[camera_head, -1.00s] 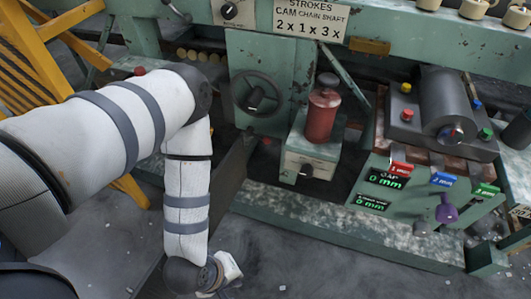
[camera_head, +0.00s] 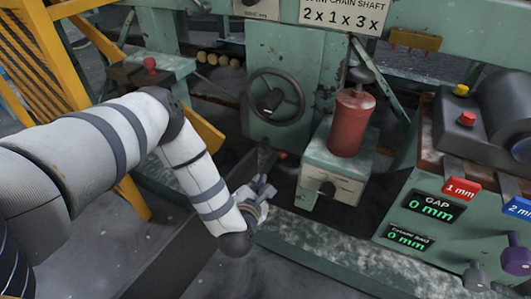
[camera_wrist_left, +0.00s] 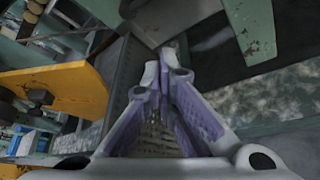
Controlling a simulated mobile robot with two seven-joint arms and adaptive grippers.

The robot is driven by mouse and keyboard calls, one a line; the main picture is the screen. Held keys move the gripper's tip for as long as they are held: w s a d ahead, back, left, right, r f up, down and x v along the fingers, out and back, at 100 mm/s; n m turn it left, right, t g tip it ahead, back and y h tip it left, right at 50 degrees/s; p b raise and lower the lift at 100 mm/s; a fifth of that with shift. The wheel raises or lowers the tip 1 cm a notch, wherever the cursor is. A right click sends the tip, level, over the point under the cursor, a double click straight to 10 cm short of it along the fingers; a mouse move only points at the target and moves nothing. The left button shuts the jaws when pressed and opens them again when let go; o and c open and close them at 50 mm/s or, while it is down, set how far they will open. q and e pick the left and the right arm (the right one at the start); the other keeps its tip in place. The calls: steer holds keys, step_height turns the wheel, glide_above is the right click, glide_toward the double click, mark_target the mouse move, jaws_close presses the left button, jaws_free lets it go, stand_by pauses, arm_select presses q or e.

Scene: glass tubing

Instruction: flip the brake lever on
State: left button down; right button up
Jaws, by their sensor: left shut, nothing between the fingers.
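No part is clearly marked as the brake lever. A small dark part with a red tip (camera_head: 282,155) is low on the green machine, below the handwheel, and may be a lever. A red knob (camera_head: 149,63) stands on a box at the machine's left. My left gripper (camera_head: 263,186) is just below the small red-tipped part, shut and empty. In the left wrist view its purple-padded fingers (camera_wrist_left: 165,68) come together near a grey metal plate. I cannot tell whether they touch anything. My right gripper is not in view.
A black handwheel (camera_head: 274,95) is above the gripper. A red cylinder (camera_head: 352,122) stands on a green box to its right. A control panel with a GAP display (camera_head: 432,207) is further right. A yellow frame (camera_head: 97,40) is at the left. A green base rail (camera_head: 330,252) crosses the front.

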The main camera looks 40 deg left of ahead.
arm_select(q)
steer(key=f+b+x, duration=0.1)
steer(key=b+x, duration=0.2)
steer(key=x, duration=0.6)
steer(key=d+r, duration=0.1)
steer(key=r, duration=0.1)
steer(key=w+d+r+p, duration=0.1)
steer(key=r, duration=0.1)
steer(key=shift+d, duration=0.25)
